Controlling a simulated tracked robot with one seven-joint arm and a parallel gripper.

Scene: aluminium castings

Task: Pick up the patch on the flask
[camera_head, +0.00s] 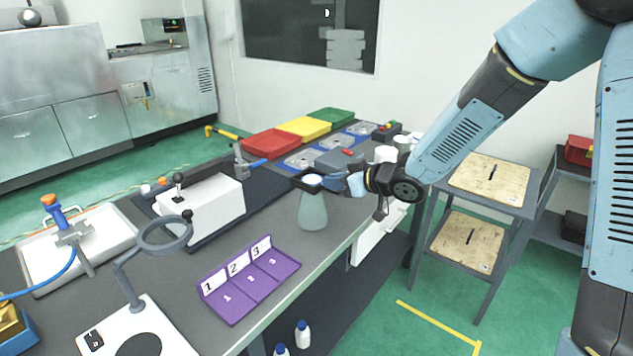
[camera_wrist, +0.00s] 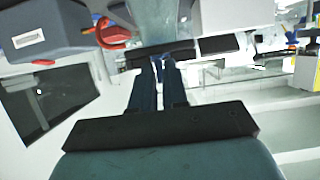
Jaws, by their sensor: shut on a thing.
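The flask (camera_head: 313,212) is a pale green, translucent conical vessel standing upright near the table's edge in the head view. A small pale patch (camera_head: 312,179) shows at its top, with dark gripper parts around it. My gripper (camera_head: 322,184) reaches in from the right at the flask's top, its fingers close together and shut on the patch. In the wrist view, my gripper (camera_wrist: 160,64) shows two narrow dark fingers nearly together. A pale translucent body, probably the flask (camera_wrist: 160,22), is beyond them. The patch cannot be made out there, and whether it touches the flask is unclear.
A purple stand numbered 1 to 3 (camera_head: 248,279) lies in front of the flask. A white machine (camera_head: 205,208) stands to its left. Red (camera_head: 270,143), yellow (camera_head: 304,128) and green (camera_head: 331,116) trays are at the back. A ring on a stand (camera_head: 165,233) is front left.

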